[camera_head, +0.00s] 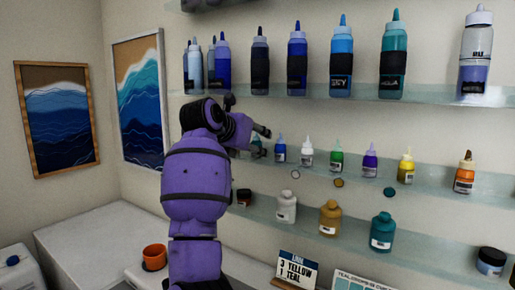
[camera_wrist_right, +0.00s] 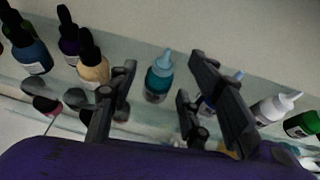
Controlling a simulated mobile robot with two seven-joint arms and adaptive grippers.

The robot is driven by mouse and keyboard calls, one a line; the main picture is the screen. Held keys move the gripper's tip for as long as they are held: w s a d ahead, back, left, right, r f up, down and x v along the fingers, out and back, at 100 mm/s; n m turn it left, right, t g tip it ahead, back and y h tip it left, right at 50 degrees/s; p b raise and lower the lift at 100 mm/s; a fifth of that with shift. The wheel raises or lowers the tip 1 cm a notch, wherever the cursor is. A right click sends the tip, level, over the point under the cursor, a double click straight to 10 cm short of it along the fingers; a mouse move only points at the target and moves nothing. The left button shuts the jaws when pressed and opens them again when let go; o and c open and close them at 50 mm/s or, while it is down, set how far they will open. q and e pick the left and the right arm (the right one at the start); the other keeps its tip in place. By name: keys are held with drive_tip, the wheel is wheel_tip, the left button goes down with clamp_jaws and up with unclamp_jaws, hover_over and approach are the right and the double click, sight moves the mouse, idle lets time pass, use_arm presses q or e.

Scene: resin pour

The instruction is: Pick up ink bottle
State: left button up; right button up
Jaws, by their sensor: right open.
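A row of small ink bottles stands on the middle glass shelf. In the right wrist view a teal ink bottle (camera_wrist_right: 158,84) with a pale blue nozzle cap stands between the spread fingers of my right gripper (camera_wrist_right: 163,64), with a gap on both sides. In the head view the right gripper (camera_head: 263,138) is at the left end of this row and partly covers the teal bottle. A blue ink bottle (camera_head: 280,152) and a white ink bottle (camera_head: 307,156) stand just right of it. My left gripper is not in view.
Green (camera_head: 336,160), purple (camera_head: 370,163), yellow (camera_head: 405,171) and orange (camera_head: 464,178) bottles continue the row. Larger bottles stand on the upper shelf (camera_head: 425,95). Jars stand on the lower shelf (camera_head: 345,229). Dark-capped bottles, one cream (camera_wrist_right: 94,70), crowd the wrist view's left.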

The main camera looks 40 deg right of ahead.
drive_tip(key=shift+a, duration=0.15)
drive_tip(key=c, duration=0.3)
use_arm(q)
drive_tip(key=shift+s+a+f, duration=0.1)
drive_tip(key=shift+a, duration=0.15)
use_arm(e)
clamp_jaws()
drive_tip(key=shift+a+r, duration=0.1)
drive_tip(key=shift+r, duration=0.05)
drive_tip(key=shift+a+r, duration=0.1)
drive_tip(key=shift+a, duration=0.05)
wheel_tip(320, 180, up, 6)
drive_tip(key=r+b, duration=0.1)
use_arm(q)
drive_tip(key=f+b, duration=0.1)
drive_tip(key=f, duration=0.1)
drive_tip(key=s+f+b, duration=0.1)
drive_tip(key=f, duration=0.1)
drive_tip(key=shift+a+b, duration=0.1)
drive_tip(key=shift+b, duration=0.3)
use_arm(e)
drive_tip(key=s+a, duration=0.4)
drive_tip(key=a, duration=0.5)
drive_tip(key=s+a, duration=0.3)
drive_tip(key=a, duration=0.6)
drive_tip(key=shift+s+f, duration=0.2)
drive_tip(key=shift+s, duration=0.15)
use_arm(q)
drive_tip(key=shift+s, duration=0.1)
